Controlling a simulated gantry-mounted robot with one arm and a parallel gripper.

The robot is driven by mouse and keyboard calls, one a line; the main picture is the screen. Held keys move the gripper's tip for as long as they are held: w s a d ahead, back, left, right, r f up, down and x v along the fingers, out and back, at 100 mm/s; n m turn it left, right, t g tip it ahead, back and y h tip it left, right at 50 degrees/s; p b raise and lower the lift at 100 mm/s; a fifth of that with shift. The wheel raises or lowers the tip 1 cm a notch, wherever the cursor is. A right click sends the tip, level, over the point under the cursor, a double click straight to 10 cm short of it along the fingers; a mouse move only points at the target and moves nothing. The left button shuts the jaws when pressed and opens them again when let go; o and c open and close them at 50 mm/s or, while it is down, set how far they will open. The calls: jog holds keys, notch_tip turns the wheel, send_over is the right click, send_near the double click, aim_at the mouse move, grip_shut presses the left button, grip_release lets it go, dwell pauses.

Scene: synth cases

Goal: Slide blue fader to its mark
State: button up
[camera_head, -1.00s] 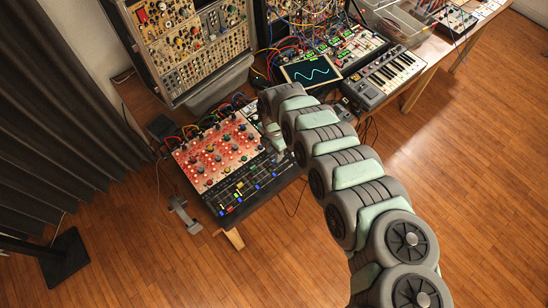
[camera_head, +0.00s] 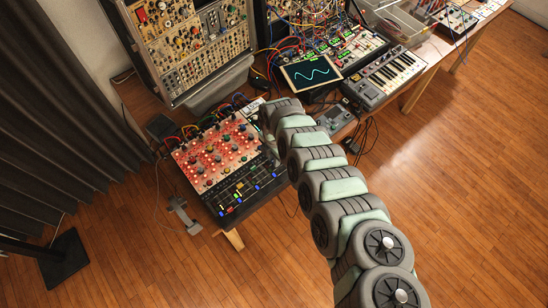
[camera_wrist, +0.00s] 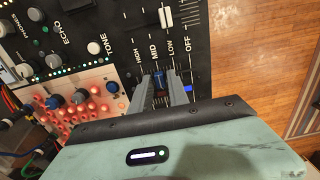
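The fader mixer is a black panel (camera_head: 232,205) below a red-lit knob section, with several small coloured fader caps; one blue cap (camera_head: 257,187) shows in the head view. In the wrist view, the two grey fingers of my gripper (camera_wrist: 161,84) reach down over the fader slots near the labels MID and LOW. A dark blue piece (camera_wrist: 160,97) shows in the narrow gap between them. Whether the fingers touch it is unclear. Another blue piece (camera_wrist: 187,88) lies just right of the right finger. In the head view my arm hides the gripper. I cannot make out the mark.
A white fader cap (camera_wrist: 166,17) stands farther up the panel. The red-lit knob section (camera_head: 215,152) lies beside the faders. A screen (camera_head: 311,72) and a keyboard (camera_head: 388,74) stand behind my arm. Cables run along the table. The wooden floor is open at right.

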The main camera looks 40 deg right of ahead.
grip_shut()
dwell(1.0)
